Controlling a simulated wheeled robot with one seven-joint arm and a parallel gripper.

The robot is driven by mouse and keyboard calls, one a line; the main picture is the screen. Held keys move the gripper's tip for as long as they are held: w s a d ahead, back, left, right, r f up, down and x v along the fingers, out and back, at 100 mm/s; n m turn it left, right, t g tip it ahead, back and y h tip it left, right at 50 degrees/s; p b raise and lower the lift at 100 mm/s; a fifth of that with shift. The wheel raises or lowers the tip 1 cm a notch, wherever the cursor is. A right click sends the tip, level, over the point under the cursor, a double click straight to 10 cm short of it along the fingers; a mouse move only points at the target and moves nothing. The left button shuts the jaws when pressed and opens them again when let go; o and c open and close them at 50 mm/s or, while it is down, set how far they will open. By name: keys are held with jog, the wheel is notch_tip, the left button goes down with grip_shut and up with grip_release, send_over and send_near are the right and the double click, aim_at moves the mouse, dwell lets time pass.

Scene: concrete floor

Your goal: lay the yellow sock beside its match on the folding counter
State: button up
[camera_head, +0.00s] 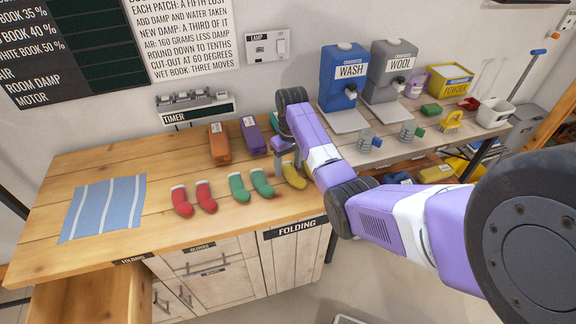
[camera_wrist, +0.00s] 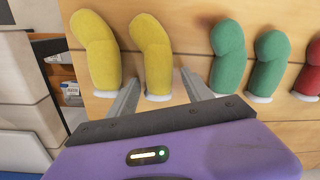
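Two yellow socks lie side by side on the wooden folding counter (camera_head: 120,250). One yellow sock (camera_wrist: 152,50) lies between the fingertips of my gripper, and the other yellow sock (camera_wrist: 96,55) lies just left of it in the wrist view. In the head view one yellow sock (camera_head: 294,177) shows beside my arm; the other is hidden behind the arm. My gripper (camera_wrist: 160,78) is open, its fingers spread clear on either side of the sock's white-cuffed end. The gripper also shows low over the counter in the head view (camera_head: 287,160).
A green pair (camera_head: 238,188) and a red pair (camera_head: 182,202) of socks lie left of the yellow ones. A striped blue cloth (camera_head: 103,208) lies further left. Orange (camera_head: 219,144) and purple (camera_head: 252,136) blocks stand behind. Wash (camera_head: 343,78) and wool (camera_head: 390,72) dispensers stand right.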

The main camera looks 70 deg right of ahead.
aim_at(289, 166)
notch_tip(289, 166, up, 12)
jog(key=p, duration=0.3)
jog(key=shift+s+d+r, duration=0.15)
jog(key=shift+d, duration=0.1)
dwell(0.6)
